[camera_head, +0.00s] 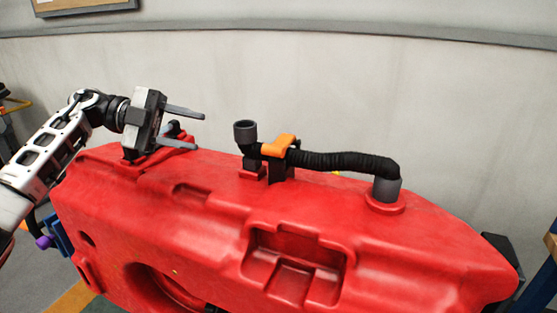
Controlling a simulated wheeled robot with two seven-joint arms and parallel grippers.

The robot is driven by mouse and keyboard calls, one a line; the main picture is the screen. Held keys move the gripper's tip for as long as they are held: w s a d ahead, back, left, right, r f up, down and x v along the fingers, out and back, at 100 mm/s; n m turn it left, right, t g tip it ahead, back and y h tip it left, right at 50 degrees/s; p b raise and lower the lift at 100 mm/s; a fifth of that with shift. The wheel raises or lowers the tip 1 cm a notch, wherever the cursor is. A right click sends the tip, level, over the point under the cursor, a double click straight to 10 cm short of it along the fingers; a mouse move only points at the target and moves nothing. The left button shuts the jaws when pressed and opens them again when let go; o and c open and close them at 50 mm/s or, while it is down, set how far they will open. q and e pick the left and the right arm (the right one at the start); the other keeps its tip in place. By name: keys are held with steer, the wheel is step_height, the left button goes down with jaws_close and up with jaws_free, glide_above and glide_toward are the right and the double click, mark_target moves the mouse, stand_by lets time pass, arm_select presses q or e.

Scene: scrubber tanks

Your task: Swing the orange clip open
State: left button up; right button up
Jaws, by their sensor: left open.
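The orange clip (279,145) sits across the black ribbed hose (340,161) on top of the red tank (400,240). It lies over the hose near its left end, above a dark bracket. The hose's left end carries a grey upturned cuff (245,132). Its right end goes down into a grey collar (386,189). My left gripper (190,128) is left of the clip, above the tank's left part. Its two fingers are apart, point right and hold nothing. A clear gap lies between the fingertips and the cuff. My right gripper is not in view.
A dark fitting (174,129) shows behind my left gripper's fingers. The tank top has raised ridges and a recessed pocket (293,262) below the clip. A pale wall (300,80) stands behind. The space above the hose is free.

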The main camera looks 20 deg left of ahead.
mark_target(272, 150)
arm_select(q)
steer(key=x, duration=0.5)
steer(key=p+x, duration=0.1)
steer(key=x, duration=1)
steer(key=shift+w+f+p, duration=0.2)
steer(key=shift+f+p, duration=0.1)
steer(key=shift+f, duration=0.1)
